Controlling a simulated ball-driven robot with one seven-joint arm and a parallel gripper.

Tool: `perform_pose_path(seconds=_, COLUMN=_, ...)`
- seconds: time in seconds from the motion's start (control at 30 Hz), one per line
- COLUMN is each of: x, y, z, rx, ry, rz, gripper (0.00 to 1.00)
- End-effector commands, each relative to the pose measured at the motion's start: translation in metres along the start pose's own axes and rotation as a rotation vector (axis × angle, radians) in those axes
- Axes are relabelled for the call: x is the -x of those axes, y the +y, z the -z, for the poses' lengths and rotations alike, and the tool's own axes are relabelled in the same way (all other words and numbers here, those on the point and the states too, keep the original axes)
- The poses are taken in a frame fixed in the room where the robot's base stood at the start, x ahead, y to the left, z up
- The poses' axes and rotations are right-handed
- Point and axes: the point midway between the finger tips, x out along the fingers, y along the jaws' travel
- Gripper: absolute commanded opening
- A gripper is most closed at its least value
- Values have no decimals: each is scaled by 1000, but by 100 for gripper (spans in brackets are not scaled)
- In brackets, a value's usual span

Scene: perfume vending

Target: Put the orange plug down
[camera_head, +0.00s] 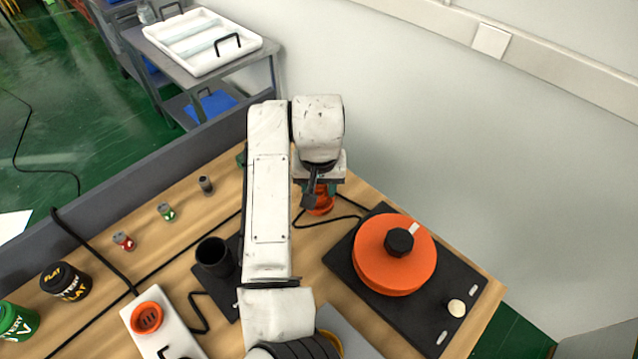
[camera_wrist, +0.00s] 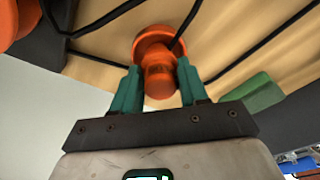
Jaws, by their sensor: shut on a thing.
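The orange plug (camera_head: 321,203) is under my gripper (camera_head: 318,188), over the back of the wooden table (camera_head: 225,192). In the wrist view the plug (camera_wrist: 158,82) sits between the two teal fingers of my gripper (camera_wrist: 158,72), its round flange facing the table. The gripper is shut on it. A black cord runs near the plug. I cannot tell whether the plug touches the table. In the head view, my gripper and wrist hide part of the plug.
A black base (camera_head: 349,262) with an orange round lid (camera_head: 384,278) stands right of the plug. A black cup (camera_head: 214,257), a white strip with an orange socket (camera_head: 147,318) and several cans are to the left. A wall borders the back right.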

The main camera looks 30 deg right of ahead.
Motion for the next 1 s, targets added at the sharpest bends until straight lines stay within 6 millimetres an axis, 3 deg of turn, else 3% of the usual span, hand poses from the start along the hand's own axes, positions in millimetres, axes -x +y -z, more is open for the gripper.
perform_pose_path(seconds=0.23, x=-3, y=0, z=0, rx=1, ry=0, rz=-1, gripper=12)
perform_pose_path(seconds=0.27, x=-3, y=0, z=0, rx=1, ry=0, rz=-1, gripper=45)
perform_pose_path(seconds=0.5, x=-3, y=0, z=0, rx=1, ry=0, rz=0, gripper=68)
perform_pose_path(seconds=0.77, x=-1, y=0, z=0, rx=0, ry=0, rz=0, gripper=69)
perform_pose_path(seconds=1.0, x=24, y=0, z=1, rx=0, ry=3, rz=0, gripper=69)
